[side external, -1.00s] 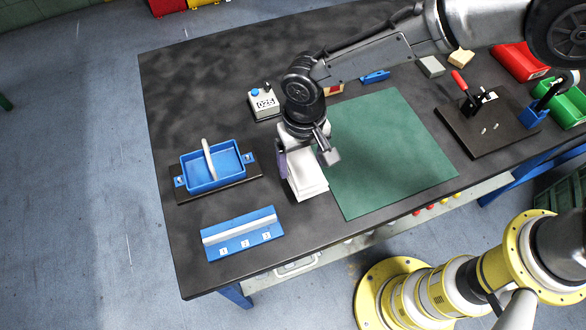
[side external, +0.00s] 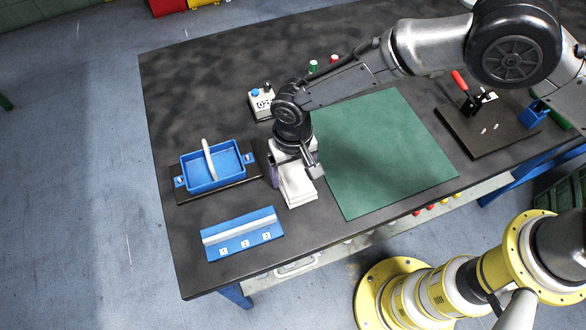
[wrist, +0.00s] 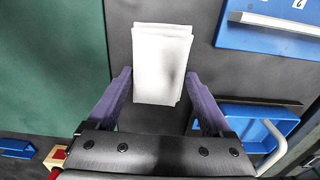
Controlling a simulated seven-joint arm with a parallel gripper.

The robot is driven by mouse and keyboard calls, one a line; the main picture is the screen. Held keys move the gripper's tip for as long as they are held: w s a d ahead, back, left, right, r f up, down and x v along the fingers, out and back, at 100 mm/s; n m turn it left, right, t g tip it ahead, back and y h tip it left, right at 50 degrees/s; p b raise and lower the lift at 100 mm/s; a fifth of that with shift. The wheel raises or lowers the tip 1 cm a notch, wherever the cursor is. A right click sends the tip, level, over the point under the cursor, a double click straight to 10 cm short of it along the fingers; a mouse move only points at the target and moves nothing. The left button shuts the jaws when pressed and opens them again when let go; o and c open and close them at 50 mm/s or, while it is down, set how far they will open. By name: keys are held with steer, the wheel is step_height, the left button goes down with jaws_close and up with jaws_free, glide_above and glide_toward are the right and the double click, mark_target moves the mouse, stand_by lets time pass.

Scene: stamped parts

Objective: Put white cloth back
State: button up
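The white cloth (side external: 299,189) shows as a folded or stacked white pile on the dark bench, left of the green mat. In the wrist view the white cloth (wrist: 160,50) has slightly uneven layered edges. My gripper (side external: 296,178) is over the end of the pile farther from the bench's front edge and partly hides it. In the wrist view my gripper (wrist: 160,74) is open, with its purple fingers wide apart on either side of the pile's near end. Whether the fingers touch the cloth or are above it, I cannot tell.
A blue tray with a white handle (side external: 214,168) and a blue numbered rack (side external: 243,237) stand to the left. The green mat (side external: 385,150) is bare. A small box with a display (side external: 261,104) stands behind my gripper. A red-handled clamp fixture (side external: 485,130) is at right.

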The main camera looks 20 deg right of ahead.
mark_target(293, 175)
steer(key=shift+o, duration=1)
step_height(293, 175, up, 12)
steer(key=shift+r, duration=0.2)
